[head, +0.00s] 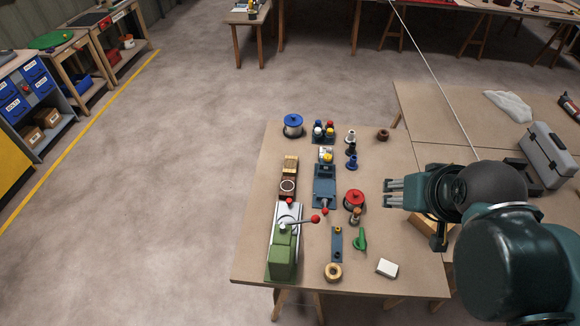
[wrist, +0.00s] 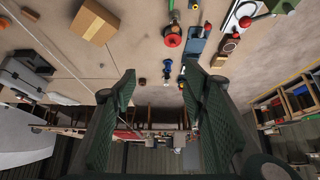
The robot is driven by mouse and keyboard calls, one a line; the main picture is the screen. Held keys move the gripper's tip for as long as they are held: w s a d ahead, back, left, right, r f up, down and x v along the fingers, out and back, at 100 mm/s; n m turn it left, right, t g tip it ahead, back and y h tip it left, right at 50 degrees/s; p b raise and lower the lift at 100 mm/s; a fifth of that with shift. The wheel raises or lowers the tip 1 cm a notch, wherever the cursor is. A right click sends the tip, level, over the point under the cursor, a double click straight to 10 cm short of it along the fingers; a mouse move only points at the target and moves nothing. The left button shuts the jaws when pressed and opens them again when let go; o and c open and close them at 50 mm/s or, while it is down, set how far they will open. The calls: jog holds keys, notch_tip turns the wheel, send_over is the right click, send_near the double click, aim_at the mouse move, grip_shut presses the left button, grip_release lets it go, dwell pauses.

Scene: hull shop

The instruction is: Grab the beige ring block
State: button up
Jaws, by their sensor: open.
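The beige ring block (head: 333,272) lies near the front edge of the work table, left of a white block. Its round hole faces up. My gripper (head: 392,193) is above the right part of the table, to the right of and farther back than the ring, with its fingers pointing left. In the wrist view my gripper (wrist: 160,82) is open, with nothing between its fingers. I cannot make out the beige ring in the wrist view.
A green arbor press (head: 283,252) stands left of the ring. A blue plate (head: 337,244), a green object (head: 360,239), a red spool (head: 354,199) and a white block (head: 387,268) are nearby. A darker brown ring (head: 383,134) lies at the back. A cardboard box (wrist: 94,22) shows in the wrist view.

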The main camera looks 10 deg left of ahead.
jog(key=o, duration=0.5)
jog(key=shift+w, duration=0.15)
jog(key=w+a+f+m+g, duration=0.15)
jog(key=w+a+m, duration=0.4)
jog(key=w, duration=0.55)
jog(key=w+a+m+g, duration=0.2)
jog(key=w+a+m, duration=0.2)
jog(key=w+a, duration=0.5)
jog(key=w+a+f+m+g, duration=0.1)
jog(key=w+a+f+m, duration=0.1)
jog(key=w+a+f, duration=0.3)
jog(key=w+a+f+m+g+h, duration=0.1)
jog(key=w+a+f+m, duration=0.2)
jog(key=w+a+f, duration=0.3)
jog(key=w+a+f+m+g, duration=0.1)
jog(key=w+a+f+m, duration=0.2)
jog(key=f, duration=0.9)
jog(key=shift+w+a+f+g+b, duration=0.1)
jog(key=shift+w+a+g+b, duration=0.1)
jog(key=shift+w+a, duration=0.55)
jog(key=shift+w+a+f+g+b, duration=0.15)
jog(key=shift+w+a, duration=0.3)
jog(key=shift+w, duration=0.55)
jog(key=shift+a+f+m, duration=0.25)
jog(key=shift+f, duration=0.1)
